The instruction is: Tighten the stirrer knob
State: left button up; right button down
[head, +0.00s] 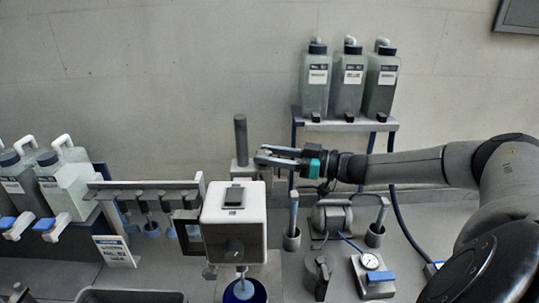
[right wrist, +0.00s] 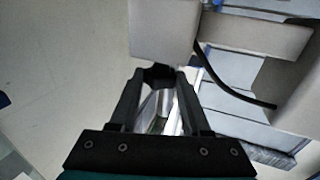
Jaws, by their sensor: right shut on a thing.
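My right gripper (head: 264,156) reaches in from the right, behind the white stirrer head (head: 215,222), at a grey clamp block on the dark upright post (head: 240,135). In the right wrist view its two fingers (right wrist: 160,84) are shut on a small dark knob (right wrist: 159,73). The knob sits against a pale grey block (right wrist: 162,28). In the head view the fingers cover the knob. A round dark dial (head: 233,250) is on the front of the stirrer head, apart from the gripper. My left gripper is not in view.
A blue-rimmed vessel (head: 245,292) stands below the stirrer head. Several bottles (head: 349,85) stand on a rack at the back, with more at the left. A rail (head: 145,188) with hanging tools is left of the stirrer. A pressure gauge (head: 370,261) stands at the right front.

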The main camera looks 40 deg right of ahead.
jog(key=shift+s+a+r+m+t+h+p, duration=0.1)
jog(key=shift+m+t+h+p, duration=0.35)
jog(key=shift+p, duration=0.7)
jog(key=shift+a+r+m+t+h+p, duration=0.15)
jog(key=shift+m+h+p, duration=0.5)
jog(key=shift+p, duration=0.45)
jog(key=shift+d+f+h, duration=0.1)
jog(key=shift+f+h, duration=0.05)
jog(key=shift+h, duration=0.45)
jog(key=shift+f+m+t+h+p, duration=0.15)
jog(key=shift+m+t+h+p, duration=0.4)
jog(key=shift+m+h, duration=0.65)
jog(key=shift+a+m+h, duration=0.2)
jog(key=shift+m+h, duration=0.2)
jog(key=shift+h, duration=0.7)
jog(key=shift+m+h, duration=0.3)
jog(key=shift+h, duration=0.1)
jog(key=shift+c, duration=1.8)
grip_release()
jog(key=shift+s, duration=0.15)
